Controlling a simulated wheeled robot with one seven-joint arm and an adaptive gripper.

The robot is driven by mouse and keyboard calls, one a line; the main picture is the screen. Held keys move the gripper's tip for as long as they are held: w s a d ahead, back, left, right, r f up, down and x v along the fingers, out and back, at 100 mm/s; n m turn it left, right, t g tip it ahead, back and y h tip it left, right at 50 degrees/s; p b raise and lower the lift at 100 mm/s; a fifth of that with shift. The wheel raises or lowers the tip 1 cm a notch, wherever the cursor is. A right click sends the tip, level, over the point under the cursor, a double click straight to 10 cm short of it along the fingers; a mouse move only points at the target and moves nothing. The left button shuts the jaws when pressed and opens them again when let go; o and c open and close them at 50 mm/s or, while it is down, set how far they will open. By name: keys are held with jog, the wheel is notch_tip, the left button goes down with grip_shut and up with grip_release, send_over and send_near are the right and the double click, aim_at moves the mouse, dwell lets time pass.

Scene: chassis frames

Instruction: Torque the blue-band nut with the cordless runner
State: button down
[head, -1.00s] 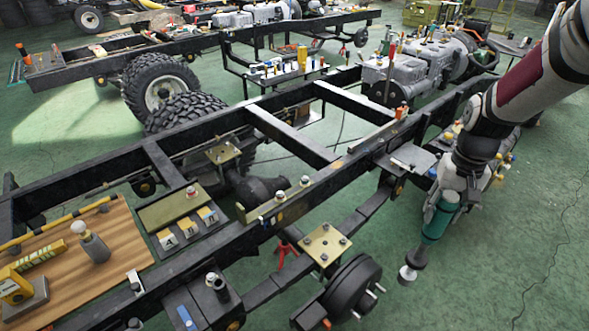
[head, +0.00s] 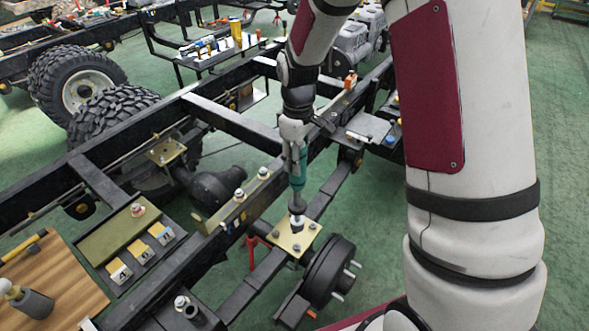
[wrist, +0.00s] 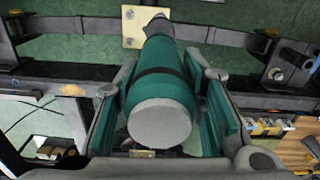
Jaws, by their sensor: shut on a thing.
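My gripper (head: 294,135) is shut on the teal cordless runner (head: 298,172), which hangs nearly upright with its socket end down. In the wrist view the runner (wrist: 160,80) lies between the two fingers, its grey rear end towards the camera. The dark and silver socket end (head: 296,218) is over the pale yellow plate (head: 288,240) next to the wheel hub. I cannot tell whether it touches a nut. Several nuts show on this plate, one at its front (head: 298,252). I cannot make out a blue band on any of them.
The black chassis rail (head: 215,235) runs beside the plate, with a bracket (head: 232,212) bearing two nuts. The brake drum (head: 330,270) with studs is just right of the plate. A tray of lettered boxes (head: 140,250) lies at left. Green floor is open at right.

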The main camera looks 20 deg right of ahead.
notch_tip(320, 180, down, 2)
jog(key=n, duration=0.5)
notch_tip(320, 180, down, 2)
jog(key=n, duration=0.6)
jog(key=shift+b, duration=0.4)
jog(key=b, duration=0.4)
send_over(298, 205)
jog(key=shift+n, duration=0.3)
jog(key=shift+w+f, duration=0.25)
jog(key=shift+f, duration=1.4)
jog(key=shift+w+f, duration=0.2)
jog(key=shift+f, duration=1.9)
jog(key=shift+d+f+b, duration=0.1)
jog(key=shift+f+b, duration=0.5)
jog(key=shift+f, duration=1.1)
